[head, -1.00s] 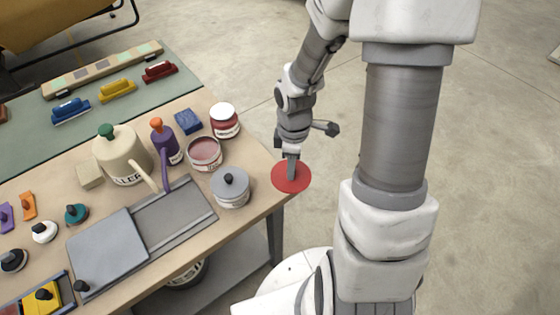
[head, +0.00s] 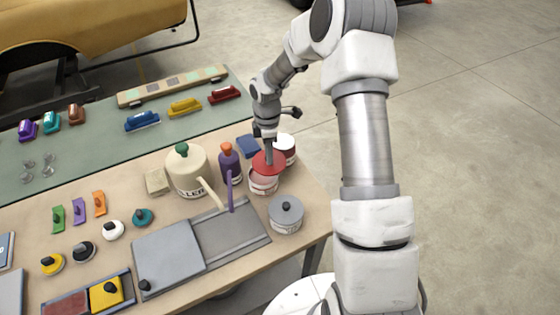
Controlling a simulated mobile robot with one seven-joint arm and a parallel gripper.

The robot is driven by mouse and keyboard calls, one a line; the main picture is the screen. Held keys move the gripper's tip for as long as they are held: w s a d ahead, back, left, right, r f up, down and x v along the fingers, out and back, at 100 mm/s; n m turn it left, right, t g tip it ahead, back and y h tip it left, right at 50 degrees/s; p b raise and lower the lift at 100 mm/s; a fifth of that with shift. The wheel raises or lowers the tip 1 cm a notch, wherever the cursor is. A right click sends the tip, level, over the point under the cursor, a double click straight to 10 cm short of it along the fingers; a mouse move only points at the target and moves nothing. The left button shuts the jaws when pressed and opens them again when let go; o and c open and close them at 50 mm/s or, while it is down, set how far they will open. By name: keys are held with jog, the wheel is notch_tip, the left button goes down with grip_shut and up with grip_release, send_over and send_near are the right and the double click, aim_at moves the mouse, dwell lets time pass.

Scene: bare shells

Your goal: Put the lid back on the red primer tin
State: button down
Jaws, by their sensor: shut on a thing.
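My gripper (head: 269,154) is shut on a round red lid (head: 262,165) and points down. The lid is roughly level and overlaps the back of the open tin's mouth in the head view. The open tin (head: 263,187) has a pale label and pinkish-red contents, and its front rim shows below the lid. I take it for the red primer tin. The lid seems to be above the tin and not seated on it, but the exact gap cannot be told.
A white-topped red tin (head: 287,143) stands close behind on the right. A grey-lidded tin (head: 286,214) stands in front. A purple bottle (head: 229,163), a blue block (head: 248,146) and a cream can (head: 186,172) are to the left. The bench's right edge is near.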

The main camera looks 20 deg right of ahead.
aim_at(262, 158)
jog(key=shift+w+a, duration=0.75)
jog(key=shift+w, duration=0.05)
jog(key=shift+w+a+f, duration=0.15)
jog(key=shift+f+b, duration=1.9)
jog(key=shift+f, duration=1.2)
jog(key=shift+f+b, duration=0.15)
jog(key=shift+b, duration=0.3)
jog(key=c, duration=0.6)
grip_release()
